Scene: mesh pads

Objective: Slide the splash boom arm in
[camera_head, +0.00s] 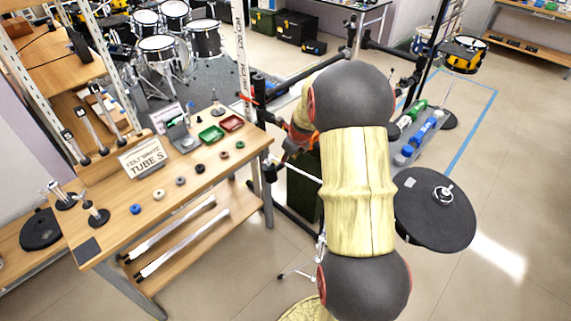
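A thin bright rod (305,173), which looks like the splash boom arm, slants down to the right just left of my arm. Its right end passes behind my arm. A dark and orange-red part at the far end of my arm, likely my gripper (284,152), is beside the rod's upper left end. Its fingers are too small and dark to make out, so I cannot tell whether they are shut on the rod. My large cream and grey arm hides much of the stand behind it.
A wooden bench (120,205) on the left holds coloured felts, small trays, stands and a sign (143,158). A round black pad (435,208) stands right of my arm. A black rack frame (385,45) rises behind. Open floor lies at lower right.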

